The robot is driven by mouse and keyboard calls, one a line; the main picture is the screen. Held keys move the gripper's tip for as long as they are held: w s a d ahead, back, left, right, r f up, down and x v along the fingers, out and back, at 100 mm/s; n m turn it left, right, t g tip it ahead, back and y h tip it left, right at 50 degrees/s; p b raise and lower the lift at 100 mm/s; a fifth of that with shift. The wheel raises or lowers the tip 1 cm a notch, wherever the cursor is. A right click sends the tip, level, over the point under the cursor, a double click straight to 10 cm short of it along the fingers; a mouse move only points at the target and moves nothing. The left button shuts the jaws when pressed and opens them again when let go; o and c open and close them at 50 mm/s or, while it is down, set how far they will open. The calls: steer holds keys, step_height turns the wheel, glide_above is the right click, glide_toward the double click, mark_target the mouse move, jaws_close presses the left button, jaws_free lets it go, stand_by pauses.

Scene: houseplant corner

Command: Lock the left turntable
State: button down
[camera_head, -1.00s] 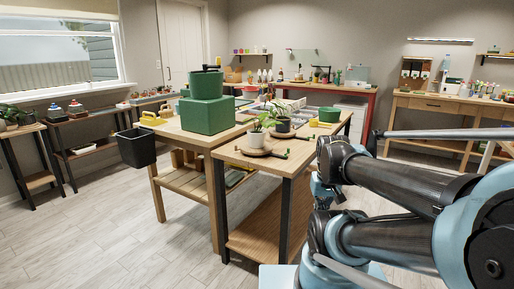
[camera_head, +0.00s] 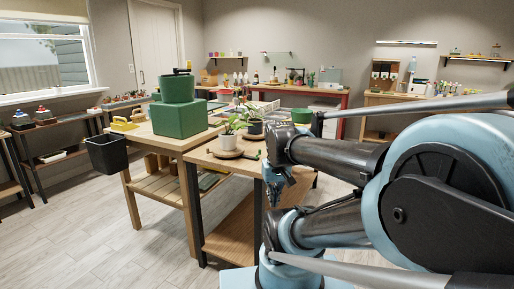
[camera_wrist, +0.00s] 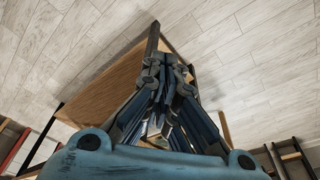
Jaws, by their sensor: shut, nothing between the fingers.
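The left turntable is a round wooden disc (camera_head: 228,154) near the left front of the small wooden table, bearing a plant in a white pot (camera_head: 229,142). A short green-and-black lever (camera_head: 250,155) sticks out to its right. A second turntable (camera_head: 250,137) lies behind it to the right, under a plant in a dark pot (camera_head: 255,127); my arm hides part of that area. My gripper (camera_head: 274,195) hangs by the table's right front side, apart from the left turntable. In the wrist view its fingers (camera_wrist: 166,65) are together and empty, with the table corner beyond.
The small table (camera_head: 202,157) has a lower shelf. A longer bench with green containers (camera_head: 180,118) and a black bin (camera_head: 106,153) stands behind it to the left. A red-framed bench (camera_head: 325,98) is at the back. The floor (camera_head: 95,225) at left is clear.

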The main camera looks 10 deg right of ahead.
steer(key=w+r, duration=0.4)
steer(key=w, duration=0.9)
steer(key=w+d+r+n+t, duration=0.1)
steer(key=w+r, duration=0.4)
steer(key=w, duration=0.9)
steer(key=w+r, duration=0.4)
steer(key=w, duration=1)
steer(key=shift+w+d+r+y, duration=0.2)
steer(key=shift+d+r+y, duration=0.1)
steer(key=shift+d+r, duration=0.1)
steer(key=shift+f, duration=0.1)
steer(key=x, duration=1)
steer(key=shift+w, duration=0.2)
steer(key=shift+s+d, duration=0.1)
steer(key=shift+s, duration=0.85)
steer(key=shift+s+d, duration=0.2)
steer(key=shift+s, duration=0.9)
steer(key=shift+d, duration=0.2)
